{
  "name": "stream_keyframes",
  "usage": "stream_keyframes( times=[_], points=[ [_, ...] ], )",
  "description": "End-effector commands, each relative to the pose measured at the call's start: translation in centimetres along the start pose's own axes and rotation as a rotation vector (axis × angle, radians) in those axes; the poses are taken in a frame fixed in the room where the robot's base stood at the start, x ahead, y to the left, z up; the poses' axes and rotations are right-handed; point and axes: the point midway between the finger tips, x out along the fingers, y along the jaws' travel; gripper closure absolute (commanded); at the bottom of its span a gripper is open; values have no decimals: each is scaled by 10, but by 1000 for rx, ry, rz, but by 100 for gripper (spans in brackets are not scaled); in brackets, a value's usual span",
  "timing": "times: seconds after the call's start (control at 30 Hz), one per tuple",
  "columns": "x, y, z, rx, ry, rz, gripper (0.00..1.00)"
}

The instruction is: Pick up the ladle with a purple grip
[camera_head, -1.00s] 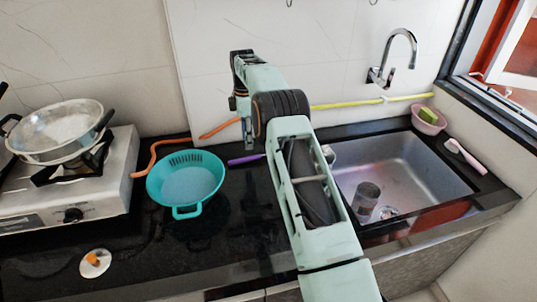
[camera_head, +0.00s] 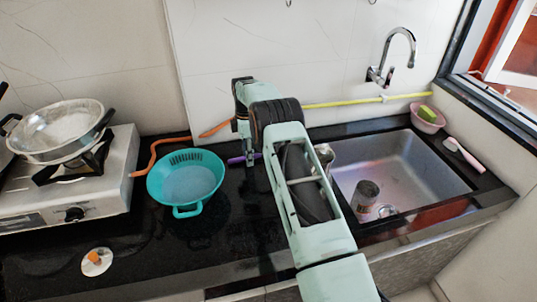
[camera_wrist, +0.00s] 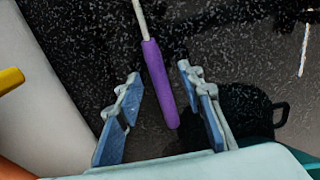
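The ladle's purple grip (camera_wrist: 158,82) lies on the dark counter, and in the wrist view it runs between the two open fingers of my gripper (camera_wrist: 160,112). A pale metal shaft (camera_wrist: 139,18) leads from the grip out of the top of that view. In the head view, a short piece of the purple grip (camera_head: 236,160) shows beside my gripper (camera_head: 247,162), right of the teal colander. My arm hides much of the ladle there, and a metal bowl part (camera_head: 325,154) shows at the arm's right side. The fingers do not visibly touch the grip.
The teal colander (camera_head: 184,209) stands just left of my gripper. A stove with a metal pan (camera_head: 62,128) is far left. The sink (camera_head: 424,183) with a can (camera_head: 366,194) is right. An orange-and-yellow hose (camera_head: 350,104) runs along the wall behind.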

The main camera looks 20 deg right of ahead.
Motion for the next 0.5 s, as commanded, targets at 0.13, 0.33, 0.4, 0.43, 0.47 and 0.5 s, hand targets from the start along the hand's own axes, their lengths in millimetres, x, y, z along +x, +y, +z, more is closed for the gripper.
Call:
stream_keyframes(
  times=[0.13, 0.33, 0.4, 0.43, 0.47, 0.5],
  points=[
    [0, 0, 0, 0, 0, 0, 84],
    [0, 0, 0, 0, 0, 0, 100],
    [-1, 0, 0, 0, 0, 1, 100],
    [-1, 0, 0, 0, 0, 1, 100],
    [-1, 0, 0, 0, 0, 1, 100],
    [-1, 0, 0, 0, 0, 1, 100]
  ],
)
